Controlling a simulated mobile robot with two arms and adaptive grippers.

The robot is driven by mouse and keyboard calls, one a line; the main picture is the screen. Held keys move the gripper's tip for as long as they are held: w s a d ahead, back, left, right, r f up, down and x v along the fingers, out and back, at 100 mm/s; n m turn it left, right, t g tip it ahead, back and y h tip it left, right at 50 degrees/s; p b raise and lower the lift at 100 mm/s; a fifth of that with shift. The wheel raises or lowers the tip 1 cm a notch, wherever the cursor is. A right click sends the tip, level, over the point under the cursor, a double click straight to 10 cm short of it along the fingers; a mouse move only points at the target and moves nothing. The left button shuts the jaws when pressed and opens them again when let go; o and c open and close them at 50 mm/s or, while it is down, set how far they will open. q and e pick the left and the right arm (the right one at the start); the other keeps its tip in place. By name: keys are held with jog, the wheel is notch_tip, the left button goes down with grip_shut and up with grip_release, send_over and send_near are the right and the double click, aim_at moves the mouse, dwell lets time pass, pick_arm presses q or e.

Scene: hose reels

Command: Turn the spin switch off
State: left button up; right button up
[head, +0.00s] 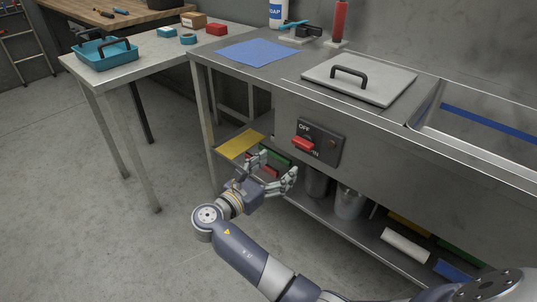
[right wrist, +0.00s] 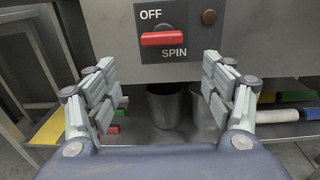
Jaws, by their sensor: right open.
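The spin switch is a red handle (head: 303,144) on a dark plate on the steel bench's front. It also shows in the right wrist view (right wrist: 162,38), lying horizontally between the words OFF above and SPIN below. A small dull reddish round part (right wrist: 208,17) sits on the plate right of OFF. My right gripper (head: 279,170) is open and empty, in front of the bench and below and left of the switch in the head view. In the right wrist view its spread fingers (right wrist: 160,88) are below the handle, not touching it. My left gripper is not in view.
A grey lid with a black handle (head: 371,95) lies on the bench top, left of an open basin (head: 480,121). Metal pots (head: 350,202) and coloured items stand on the low shelf. A side table (head: 147,59) carries a blue basket (head: 105,55). The floor at left is clear.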

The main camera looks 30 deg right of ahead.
aim_at(300, 145)
jog(key=shift+g+h, duration=0.3)
jog(key=d, duration=0.1)
jog(key=w+d+r, duration=0.1)
jog(key=d, duration=0.1)
jog(key=w+d+b, duration=0.1)
jog(key=d, duration=0.1)
jog(key=shift+d+r, duration=0.15)
jog(key=shift+r, duration=0.15)
jog(key=shift+b+x, duration=0.45)
jog(key=shift+x, duration=1.85)
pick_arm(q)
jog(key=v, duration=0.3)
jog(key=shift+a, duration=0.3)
pick_arm(e)
jog(key=shift+w, duration=0.1)
jog(key=c, duration=1.1)
